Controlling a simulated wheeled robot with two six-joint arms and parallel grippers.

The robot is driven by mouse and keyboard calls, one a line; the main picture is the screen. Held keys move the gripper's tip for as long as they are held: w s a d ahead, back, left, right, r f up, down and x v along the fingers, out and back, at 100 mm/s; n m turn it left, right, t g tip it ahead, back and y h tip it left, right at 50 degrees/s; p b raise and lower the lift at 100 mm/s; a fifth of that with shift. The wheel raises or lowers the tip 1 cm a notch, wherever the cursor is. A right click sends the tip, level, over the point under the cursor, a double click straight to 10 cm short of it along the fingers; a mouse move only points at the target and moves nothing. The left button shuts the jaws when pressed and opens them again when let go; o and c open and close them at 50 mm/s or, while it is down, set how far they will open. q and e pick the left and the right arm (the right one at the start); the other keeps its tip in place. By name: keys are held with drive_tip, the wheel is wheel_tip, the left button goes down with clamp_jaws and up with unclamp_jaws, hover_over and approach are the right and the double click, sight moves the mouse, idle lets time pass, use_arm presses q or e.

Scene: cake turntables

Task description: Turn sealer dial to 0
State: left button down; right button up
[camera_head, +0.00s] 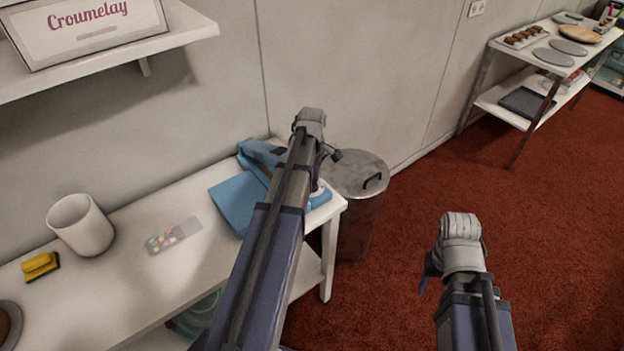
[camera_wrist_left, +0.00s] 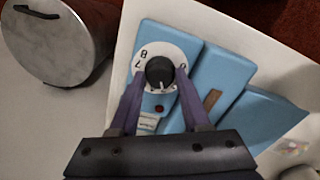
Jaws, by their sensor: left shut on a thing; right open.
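The blue sealer (camera_head: 232,202) lies at the right end of the white table, partly hidden behind my left arm. In the left wrist view the sealer (camera_wrist_left: 222,78) shows its white dial plate (camera_wrist_left: 143,57) with a black knob (camera_wrist_left: 160,70) in the middle. A 7 and an 8 can be read on the plate's left side; the pointer's exact setting is unclear. My left gripper (camera_wrist_left: 160,76) is shut on the knob, one finger on each side. My right gripper (camera_head: 428,272) is open, over the red floor, away from the table; its fingers show only partly.
A metal bin (camera_head: 358,208) with a lid stands beside the table's right end. A white cup (camera_head: 82,226), a yellow sponge-like block (camera_head: 40,265) and a small clear packet (camera_head: 172,237) are on the table. A wall shelf (camera_head: 185,27) holds a sign (camera_head: 88,25).

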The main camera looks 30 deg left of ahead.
use_arm(q)
drive_tip(key=n, duration=0.4)
drive_tip(key=shift+n, duration=0.3)
drive_tip(key=n, duration=0.4)
drive_tip(key=shift+n, duration=0.3)
drive_tip(key=n, duration=0.4)
drive_tip(key=shift+n, duration=2.1)
drive_tip(key=shift+c, duration=1.9)
unclamp_jaws()
drive_tip(key=shift+r, duration=0.15)
